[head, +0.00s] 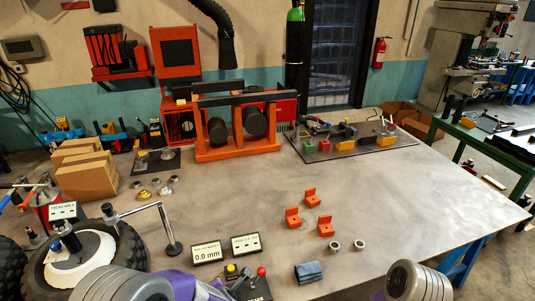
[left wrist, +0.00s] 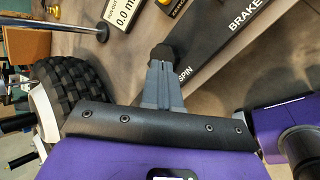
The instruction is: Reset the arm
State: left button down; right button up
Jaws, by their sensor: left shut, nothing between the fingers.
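My left arm (head: 125,284) comes in at the bottom left of the head view. In the left wrist view my left gripper (left wrist: 162,60) is shut, its grey fingers together with dark tips and nothing between them. It points over the bench beside a dark control panel (left wrist: 212,42) lettered SPIN and BRAKE. I cannot tell how high the tips are above it. My right arm (head: 415,282) shows at the bottom right of the head view; its gripper is out of frame.
A tyred wheel (head: 130,246) on a stand is close to my left arm. Two small displays (head: 206,253) stand by the control panel (head: 262,291). Orange brackets (head: 326,227), metal rings (head: 359,245) and a blue block (head: 309,271) lie near the front. The bench's right side (head: 440,200) is clear.

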pick_arm(q)
jog(key=s+f+m+g+h+b, duration=0.2)
jog(key=s+f+m, duration=0.2)
jog(key=f+m, duration=0.45)
jog(key=s+f+m+g+h+b, duration=0.1)
jog(key=s+f+m+g+b, duration=0.3)
jog(key=f, duration=0.8)
jog(key=s+d+f+m+g+h+b, duration=0.1)
jog(key=s+d+f+m+h, duration=0.3)
jog(key=s+f+m, duration=0.4)
jog(key=s+m+b, duration=0.1)
jog(key=s+m, duration=0.2)
jog(key=shift+s, duration=0.35)
pick_arm(e)
notch_tip(320, 180, down, 8)
jog(key=shift+f, duration=0.15)
pick_arm(q)
jog(key=shift+d, duration=0.1)
pick_arm(e)
jog(key=shift+c, duration=0.3)
